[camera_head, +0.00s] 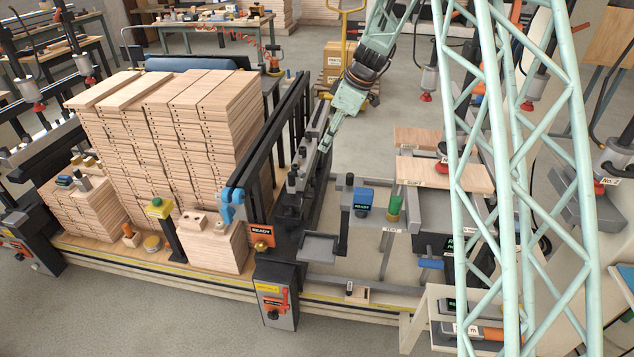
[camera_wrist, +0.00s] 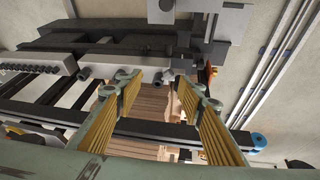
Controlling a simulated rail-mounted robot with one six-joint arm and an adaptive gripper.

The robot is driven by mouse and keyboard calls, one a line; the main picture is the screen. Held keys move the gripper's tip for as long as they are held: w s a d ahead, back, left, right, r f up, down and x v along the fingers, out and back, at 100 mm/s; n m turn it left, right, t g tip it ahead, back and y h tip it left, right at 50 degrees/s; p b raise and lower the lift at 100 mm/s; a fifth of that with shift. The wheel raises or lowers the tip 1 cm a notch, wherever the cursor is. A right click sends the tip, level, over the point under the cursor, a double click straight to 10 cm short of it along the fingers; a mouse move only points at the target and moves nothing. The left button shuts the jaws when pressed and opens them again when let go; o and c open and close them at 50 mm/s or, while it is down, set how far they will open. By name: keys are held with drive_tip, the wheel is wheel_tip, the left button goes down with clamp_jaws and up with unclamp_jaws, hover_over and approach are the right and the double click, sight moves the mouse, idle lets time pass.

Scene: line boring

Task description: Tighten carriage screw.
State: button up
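My gripper (camera_head: 326,138) hangs at the end of my pale green arm, just above the grey machine carriage (camera_head: 309,165) on the long dark rail. In the wrist view my gripper (camera_wrist: 160,85) has two yellow-padded fingers standing apart with no object held between them. A dark, round-ended screw or peg (camera_wrist: 165,77) shows on the grey bar just beyond the gap between the fingertips. A similar one (camera_wrist: 84,73) is further left, outside the fingers. I cannot tell which is the carriage screw, or whether a fingertip touches anything.
Tall stacks of drilled boards (camera_head: 165,120) fill the left of the machine. An orange READY sign (camera_head: 261,237) and a blue fitting (camera_head: 231,204) stand at the front.

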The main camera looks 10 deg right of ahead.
drive_tip(key=n+b, duration=0.1)
drive_tip(key=n, duration=0.1)
approach(313, 182)
drive_tip(key=d+r, duration=0.3)
drive_tip(key=r, duration=0.1)
drive_tip(key=shift+s+f, duration=0.15)
drive_tip(key=shift+s, duration=0.05)
drive_tip(key=shift+f, duration=0.15)
drive_tip(key=b+x, duration=0.2)
drive_tip(key=x, duration=1.1)
drive_tip(key=shift+a+f, duration=0.15)
drive_tip(key=shift+a, duration=0.05)
drive_tip(key=shift+w, duration=0.1)
drive_tip(key=shift+c, duration=0.3)
drive_tip(key=c, duration=0.8)
